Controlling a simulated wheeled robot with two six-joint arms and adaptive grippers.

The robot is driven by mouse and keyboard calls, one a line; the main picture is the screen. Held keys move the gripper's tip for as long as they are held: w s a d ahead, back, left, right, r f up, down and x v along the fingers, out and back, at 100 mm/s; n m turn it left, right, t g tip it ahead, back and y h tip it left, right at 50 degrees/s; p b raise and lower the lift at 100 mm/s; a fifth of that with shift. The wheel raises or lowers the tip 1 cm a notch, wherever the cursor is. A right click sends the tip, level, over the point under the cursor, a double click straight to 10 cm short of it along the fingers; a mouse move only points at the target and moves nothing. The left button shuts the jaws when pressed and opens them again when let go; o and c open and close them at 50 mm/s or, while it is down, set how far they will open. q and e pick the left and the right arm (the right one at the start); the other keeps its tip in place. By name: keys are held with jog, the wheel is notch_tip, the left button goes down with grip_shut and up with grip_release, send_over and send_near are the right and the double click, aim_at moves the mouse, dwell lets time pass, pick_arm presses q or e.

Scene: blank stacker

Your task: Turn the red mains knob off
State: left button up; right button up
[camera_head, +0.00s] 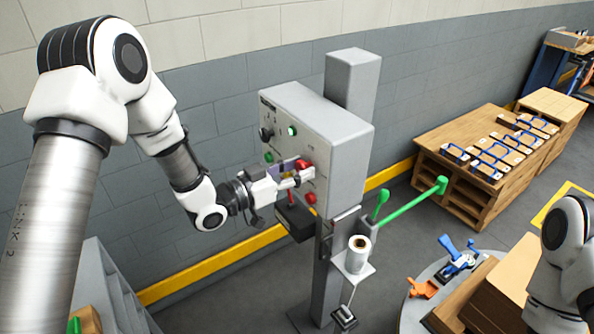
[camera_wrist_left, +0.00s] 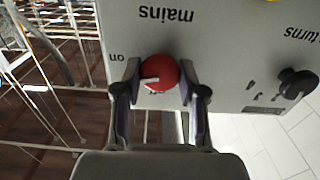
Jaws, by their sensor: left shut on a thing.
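The red mains knob (camera_wrist_left: 160,73) is on the grey control panel (camera_wrist_left: 220,40), under the upside-down word "mains" in the left wrist view. My left gripper (camera_wrist_left: 158,80) is shut on the knob, one finger on each side. In the head view the red knob (camera_head: 303,165) shows at the tips of my left gripper (camera_head: 290,178), on the front of the grey box (camera_head: 335,130). My right gripper is out of view; only part of my right arm shows.
A black knob (camera_wrist_left: 297,83) marked "turns" sits beside the mains knob. Green buttons (camera_head: 292,131) and a lower red button (camera_head: 310,197) are on the same panel. A green lever (camera_head: 408,202) sticks out right of the post. A wooden bench (camera_head: 478,200) stands further right.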

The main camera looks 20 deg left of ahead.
pick_arm(q)
jog(key=n, duration=0.3)
jog(key=shift+w+a+r+n, duration=0.1)
jog(key=shift+w+r+n, duration=0.05)
jog(key=shift+r+n, duration=0.15)
jog(key=n, duration=0.3)
jog(key=shift+n, duration=0.3)
jog(key=n, duration=0.4)
jog(key=shift+a+n, duration=0.1)
jog(key=shift+n, duration=0.2)
jog(key=shift+f+n+p, duration=0.15)
jog(key=shift+n+p, duration=0.35)
jog(key=shift+n, duration=1.2)
jog(key=o, duration=1.1)
jog(key=shift+f, duration=0.1)
jog(key=shift+o, duration=0.2)
jog(key=shift+f, duration=0.1)
